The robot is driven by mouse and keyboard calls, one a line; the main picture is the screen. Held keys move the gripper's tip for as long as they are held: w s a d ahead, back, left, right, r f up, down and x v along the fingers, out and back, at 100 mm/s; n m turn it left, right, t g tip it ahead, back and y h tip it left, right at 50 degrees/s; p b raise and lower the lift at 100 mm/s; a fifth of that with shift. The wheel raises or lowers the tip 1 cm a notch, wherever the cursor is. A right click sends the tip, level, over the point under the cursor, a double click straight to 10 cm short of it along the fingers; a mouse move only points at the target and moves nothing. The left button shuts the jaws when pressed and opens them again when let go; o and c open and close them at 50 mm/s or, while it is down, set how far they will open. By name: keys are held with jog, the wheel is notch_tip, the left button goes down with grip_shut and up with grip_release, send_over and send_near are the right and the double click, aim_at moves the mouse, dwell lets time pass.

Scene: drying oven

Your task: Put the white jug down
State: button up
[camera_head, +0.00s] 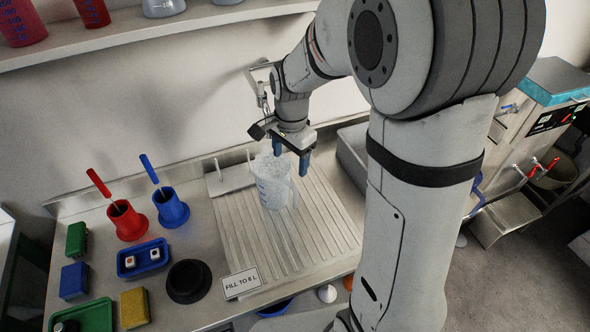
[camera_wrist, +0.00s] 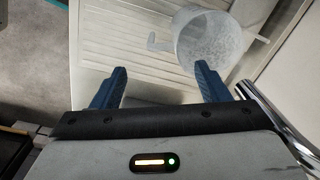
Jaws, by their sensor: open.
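The white jug (camera_head: 270,183) is a translucent measuring jug with dark markings. It stands upright on the ribbed draining board (camera_head: 318,240) beside the sink, with its handle on the right in the head view. In the wrist view the jug (camera_wrist: 207,42) is seen from above, beyond the fingertips, its handle pointing left. My gripper (camera_head: 291,167) has blue fingers and is open and empty, just above and behind the jug in the head view. In the wrist view the open fingers of my gripper (camera_wrist: 160,78) are apart, and nothing is between them.
A red holder (camera_head: 127,222) and a blue holder (camera_head: 172,208) with brushes stand left of the board. A sign (camera_head: 241,282) reading "FILL TO 8 L" stands at its front edge, near a black round object (camera_head: 188,281). The board's right side is clear.

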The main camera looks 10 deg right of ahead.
jog(key=s+d+r+n+t, duration=0.1)
jog(key=s+r+n, duration=0.3)
jog(key=s, duration=0.5)
jog(key=s+d+r+n+t, duration=0.2)
jog(key=s+d+r+n, duration=0.2)
jog(key=s+n, duration=0.3)
jog(key=shift+s+d+r, duration=0.3)
jog(key=shift+s+r, duration=0.3)
jog(key=shift+s, duration=0.3)
